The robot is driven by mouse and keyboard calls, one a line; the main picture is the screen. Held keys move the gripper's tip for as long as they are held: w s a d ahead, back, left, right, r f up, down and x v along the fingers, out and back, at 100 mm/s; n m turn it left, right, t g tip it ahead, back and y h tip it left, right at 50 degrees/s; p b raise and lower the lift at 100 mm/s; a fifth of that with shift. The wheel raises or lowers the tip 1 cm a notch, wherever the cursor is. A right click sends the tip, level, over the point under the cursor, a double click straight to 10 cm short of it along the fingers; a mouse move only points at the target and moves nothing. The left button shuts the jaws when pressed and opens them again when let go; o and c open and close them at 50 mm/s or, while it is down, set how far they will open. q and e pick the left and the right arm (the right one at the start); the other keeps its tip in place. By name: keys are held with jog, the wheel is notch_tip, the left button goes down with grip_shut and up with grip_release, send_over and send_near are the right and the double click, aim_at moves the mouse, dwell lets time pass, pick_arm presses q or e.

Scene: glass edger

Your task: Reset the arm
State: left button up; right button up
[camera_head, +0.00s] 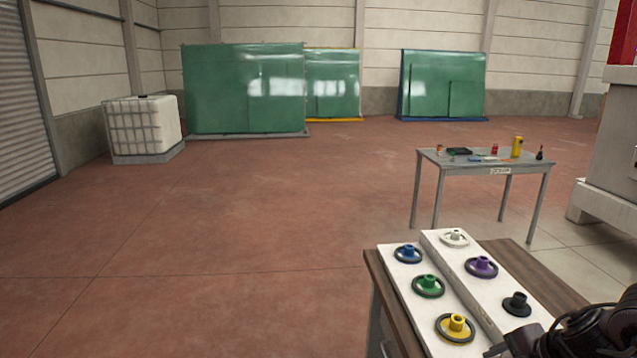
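My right arm shows as a dark shape at the bottom right corner, over the near right part of a wooden table (512,262). Its gripper is not clearly visible, and its fingers cannot be told apart from the other dark parts. My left arm and gripper are not in view. On the table lie two white boards (400,278) with coloured wheel-like pieces: blue (408,253), green (428,285), yellow (456,327), white (454,237), purple (481,266) and black (516,304).
A grey table (450,168) with small items, including a yellow bottle (517,147), stands behind. A large machine (612,150) is at the right edge. Green glass sheets (240,90) lean at the back. A white caged tank (143,125) stands left. The red floor (230,240) is clear.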

notch_tip(320, 180, down, 6)
jog(key=s+a+m+t, duration=0.1)
jog(key=a+m+t, duration=0.1)
jog(key=m+t, duration=0.15)
jog(key=s+a+f+m+g+h, duration=0.1)
jog(key=s+a+f+m+g, duration=0.2)
jog(key=s+a+m, duration=0.4)
jog(key=s+a+f+m+g+h, duration=0.25)
jog(key=s+a+m, duration=0.25)
jog(key=s+m, duration=0.3)
notch_tip(320, 180, down, 39)
jog(key=s+g+b, duration=0.1)
jog(key=s+b, duration=0.1)
jog(key=b, duration=0.8)
pick_arm(q)
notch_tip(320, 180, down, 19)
jog(key=b, duration=0.9)
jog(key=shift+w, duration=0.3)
pick_arm(e)
jog(key=s+d+f, duration=0.1)
jog(key=s+f, duration=0.9)
jog(key=f, duration=0.4)
jog(key=s+d+f+g, duration=0.1)
jog(key=s+d+f, duration=0.1)
jog(key=s+f, duration=0.8)
notch_tip(320, 180, down, 4)
jog(key=shift+d+r+y, duration=0.1)
jog(key=shift+d+y, duration=0.1)
jog(key=shift+y, duration=0.15)
